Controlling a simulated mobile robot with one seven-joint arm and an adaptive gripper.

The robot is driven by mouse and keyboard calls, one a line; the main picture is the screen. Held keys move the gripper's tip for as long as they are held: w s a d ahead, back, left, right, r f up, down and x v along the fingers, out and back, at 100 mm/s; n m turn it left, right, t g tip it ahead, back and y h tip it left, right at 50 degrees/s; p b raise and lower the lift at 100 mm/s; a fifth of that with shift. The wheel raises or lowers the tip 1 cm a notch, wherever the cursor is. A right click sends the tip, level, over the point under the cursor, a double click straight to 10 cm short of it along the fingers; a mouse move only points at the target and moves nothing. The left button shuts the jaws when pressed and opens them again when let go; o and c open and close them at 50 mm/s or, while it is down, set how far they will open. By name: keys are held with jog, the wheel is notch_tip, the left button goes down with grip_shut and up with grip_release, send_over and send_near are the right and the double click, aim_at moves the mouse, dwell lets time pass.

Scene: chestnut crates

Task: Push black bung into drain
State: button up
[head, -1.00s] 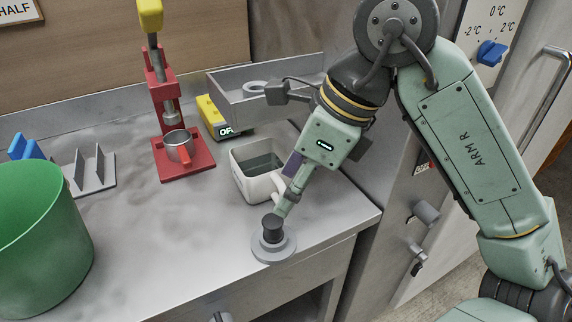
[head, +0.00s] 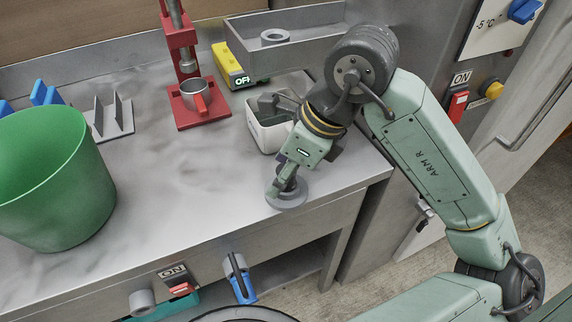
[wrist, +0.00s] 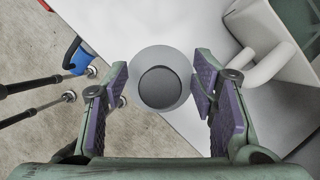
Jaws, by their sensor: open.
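The black bung (wrist: 160,88) shows in the wrist view as a dark round top in the middle of the drain (wrist: 160,62), a grey round flange. In the head view the drain (head: 287,200) sits near the front right corner of the counter, and my gripper mostly covers the bung. My gripper (head: 287,180) is right over the drain, pointing down and tilted. In the wrist view my gripper (wrist: 162,92) has its purple pads wide apart, one on each side of the bung, with nothing held. How deep the bung sits cannot be told.
A white square mug-like vessel (head: 259,135) stands just behind my gripper. A red press (head: 200,118), a yellow box (head: 233,68) and a grey tray (head: 330,50) are farther back. A green bucket (head: 60,190) stands at left. The counter between bucket and drain is clear.

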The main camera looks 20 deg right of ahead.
jog(key=shift+c, duration=0.4)
grip_shut()
dwell(0.5)
jog(key=shift+r, duration=0.6)
dwell(0.7)
jog(key=c, duration=0.6)
grip_release()
jog(key=shift+c, duration=0.2)
grip_shut()
jog(key=shift+r, duration=0.15)
